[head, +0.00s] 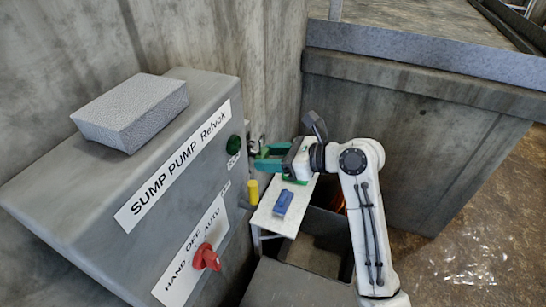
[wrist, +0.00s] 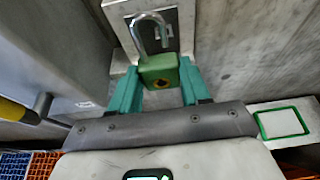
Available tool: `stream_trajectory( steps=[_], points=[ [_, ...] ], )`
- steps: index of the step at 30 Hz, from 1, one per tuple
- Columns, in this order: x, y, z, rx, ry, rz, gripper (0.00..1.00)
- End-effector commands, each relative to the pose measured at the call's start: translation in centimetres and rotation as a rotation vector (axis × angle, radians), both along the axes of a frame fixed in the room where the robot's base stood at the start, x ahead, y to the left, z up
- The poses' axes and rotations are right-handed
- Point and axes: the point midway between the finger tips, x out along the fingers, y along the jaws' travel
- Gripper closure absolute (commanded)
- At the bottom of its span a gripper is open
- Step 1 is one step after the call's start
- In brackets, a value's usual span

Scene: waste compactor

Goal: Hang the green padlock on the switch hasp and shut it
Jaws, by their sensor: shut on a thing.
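The green padlock (wrist: 159,72) is between the teal fingers of my gripper (wrist: 156,90) in the wrist view, its keyhole face towards the camera. Its silver shackle (wrist: 150,28) points up and away, in front of a grey metal plate (wrist: 172,25) that looks like the switch hasp's mount. I cannot tell whether the shackle passes through the hasp or is latched. In the head view my gripper (head: 268,158) is shut at the right side of the grey control box. Small metal parts (head: 257,143) show just beyond its fingertips; the padlock body is mostly hidden there.
The grey control box (head: 75,225) has a red selector knob (head: 206,257), a green button (head: 233,145) and a grey block (head: 130,110) on top. A white shelf (head: 272,222) below my gripper holds a blue block (head: 283,203).

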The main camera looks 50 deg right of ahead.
Motion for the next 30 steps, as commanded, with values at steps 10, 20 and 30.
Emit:
stream_trajectory(
  steps=[10, 20, 30],
  points=[
    [0.6, 0.3, 0.0, -0.001, 0.0, 0.001, 0.78],
    [1.2, 0.5, 0.0, 0.0, 0.0, 0.001, 0.78],
    [1.7, 0.7, 0.1, 0.0, -0.001, 0.001, 0.78]
  ],
)
